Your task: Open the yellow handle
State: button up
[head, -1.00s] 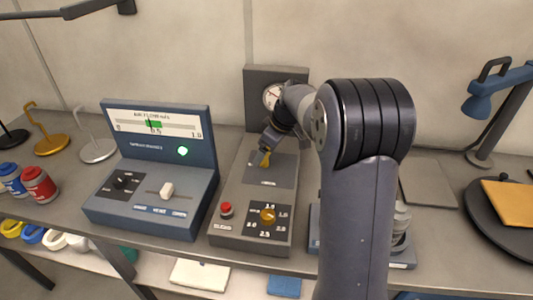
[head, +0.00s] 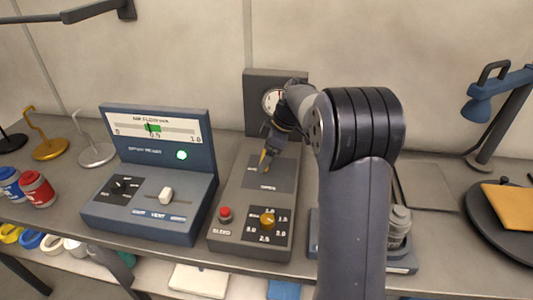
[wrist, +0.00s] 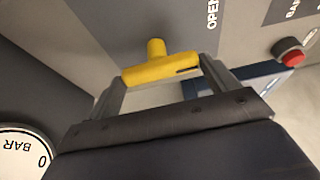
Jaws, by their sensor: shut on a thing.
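The yellow handle (wrist: 160,68) is a T-shaped lever with a crossbar and a short stem at a grey panel marked OPEN. In the wrist view its crossbar lies between the two fingers of my gripper (wrist: 160,82), which is shut on it. In the head view the yellow handle (head: 263,160) is a small piece at my gripper (head: 265,153), over the dark plate of the grey console (head: 228,204). The gripper partly hides it there.
The grey console carries a red button (head: 225,213), a yellow dial knob (head: 267,220) and a round gauge (head: 271,101) behind. A blue console (head: 190,226) with a white slider (head: 166,195) stands to the left. A blue lamp (head: 484,103) stands at right.

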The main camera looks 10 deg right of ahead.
jog(key=o, duration=0.9)
jog(key=v, duration=1.1)
jog(key=shift+f, duration=0.1)
jog(key=x, duration=1)
jog(key=shift+a+f, duration=0.15)
jog(key=shift+f, duration=0.2)
